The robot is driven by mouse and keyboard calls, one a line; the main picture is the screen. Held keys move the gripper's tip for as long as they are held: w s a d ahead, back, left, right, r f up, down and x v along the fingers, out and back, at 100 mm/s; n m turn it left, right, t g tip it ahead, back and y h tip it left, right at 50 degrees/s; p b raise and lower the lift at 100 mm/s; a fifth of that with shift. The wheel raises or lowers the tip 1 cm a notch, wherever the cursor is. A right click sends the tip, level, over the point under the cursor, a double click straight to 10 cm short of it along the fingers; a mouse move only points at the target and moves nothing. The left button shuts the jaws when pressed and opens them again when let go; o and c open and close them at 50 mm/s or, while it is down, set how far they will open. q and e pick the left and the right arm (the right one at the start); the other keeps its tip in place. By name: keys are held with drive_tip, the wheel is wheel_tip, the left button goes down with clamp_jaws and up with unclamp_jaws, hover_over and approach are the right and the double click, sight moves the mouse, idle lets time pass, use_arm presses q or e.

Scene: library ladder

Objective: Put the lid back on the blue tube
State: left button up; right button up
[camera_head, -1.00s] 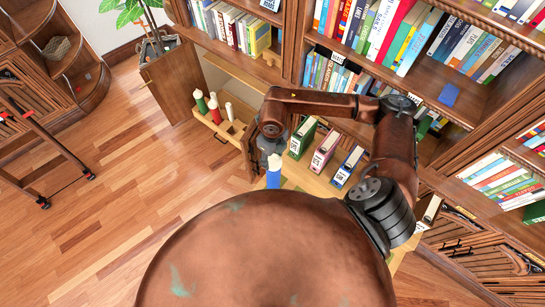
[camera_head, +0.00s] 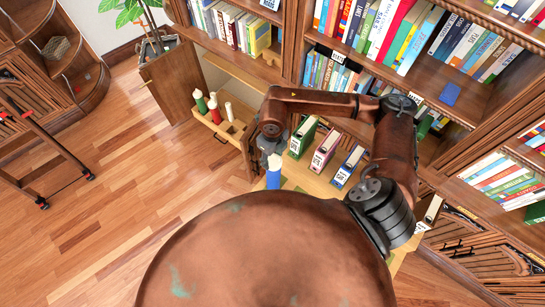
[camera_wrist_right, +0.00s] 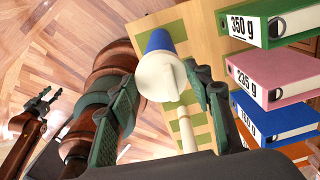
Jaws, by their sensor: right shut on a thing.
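The blue tube (camera_head: 273,179) stands upright in front of the shelf in the head view, partly cut off by my own body. It also shows in the right wrist view (camera_wrist_right: 158,41). The pale lid (camera_wrist_right: 160,78) lies between the fingers of my right gripper (camera_wrist_right: 165,88), which is shut on it. The lid overlaps the tube's end in that view; I cannot tell if it is fully seated. In the head view my right gripper (camera_head: 268,143) is above the tube. My left gripper (camera_wrist_right: 46,100) appears at the left of the wrist view, fingers apart and empty.
A green binder (camera_head: 302,138), a pink binder (camera_head: 324,152) and a blue binder (camera_head: 348,167) stand right of the tube. Green, red and white tubes (camera_head: 214,108) stand on the ledge to the left. A bookcase rises behind. A pale rod (camera_wrist_right: 187,133) is below the lid.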

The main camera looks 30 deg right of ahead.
idle(0.4)
drive_tip(key=o, duration=0.9)
drive_tip(key=shift+o, duration=0.3)
drive_tip(key=o, duration=0.4)
drive_tip(key=shift+r+p, duration=1.45)
drive_tip(key=shift+r, duration=2.05)
